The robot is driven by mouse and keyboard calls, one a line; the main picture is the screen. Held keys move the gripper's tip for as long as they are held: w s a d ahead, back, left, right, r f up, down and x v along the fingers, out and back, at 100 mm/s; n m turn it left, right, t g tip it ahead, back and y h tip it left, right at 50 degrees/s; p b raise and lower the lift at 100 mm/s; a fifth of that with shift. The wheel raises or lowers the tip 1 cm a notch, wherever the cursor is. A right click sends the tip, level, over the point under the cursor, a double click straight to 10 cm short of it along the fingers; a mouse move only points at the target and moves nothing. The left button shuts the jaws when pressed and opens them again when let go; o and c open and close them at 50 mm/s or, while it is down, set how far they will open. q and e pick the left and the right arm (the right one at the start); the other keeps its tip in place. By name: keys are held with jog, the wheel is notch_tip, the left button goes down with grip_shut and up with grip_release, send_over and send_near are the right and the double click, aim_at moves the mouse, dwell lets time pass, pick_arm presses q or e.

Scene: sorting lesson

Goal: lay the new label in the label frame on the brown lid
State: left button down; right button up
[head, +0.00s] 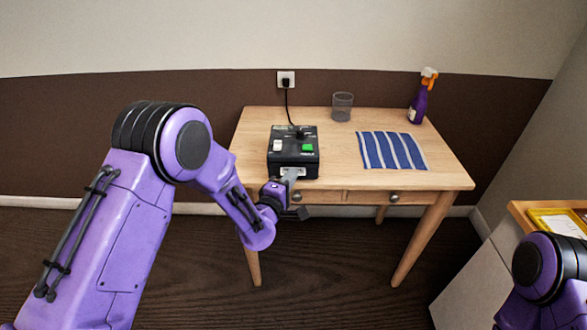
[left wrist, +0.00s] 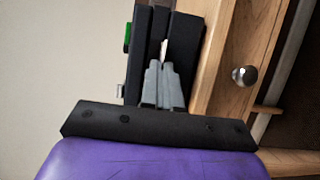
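A black label machine (head: 292,150) with a green button stands near the front left of the wooden table. My left gripper (head: 291,174) is at its front face. In the left wrist view the grey fingers (left wrist: 162,72) are close together, with a small white label (left wrist: 164,48) between their tips, against the dark front of the machine (left wrist: 170,40). The label's far end is hidden or too small to make out. My right arm shows at the lower right, its gripper out of frame. I cannot make out the brown lid or its label frame.
A cord runs from the machine to a wall socket (head: 286,79). A yellow tray (head: 557,222) lies on a wooden-topped cabinet at the right.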

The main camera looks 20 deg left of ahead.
pick_arm(q)
jog(key=shift+s+d, duration=0.2)
jog(key=shift+s, duration=0.5)
jog(key=shift+s+d, duration=0.25)
jog(key=shift+s, duration=0.45)
jog(key=shift+s+d, duration=0.2)
jog(key=shift+s, duration=0.5)
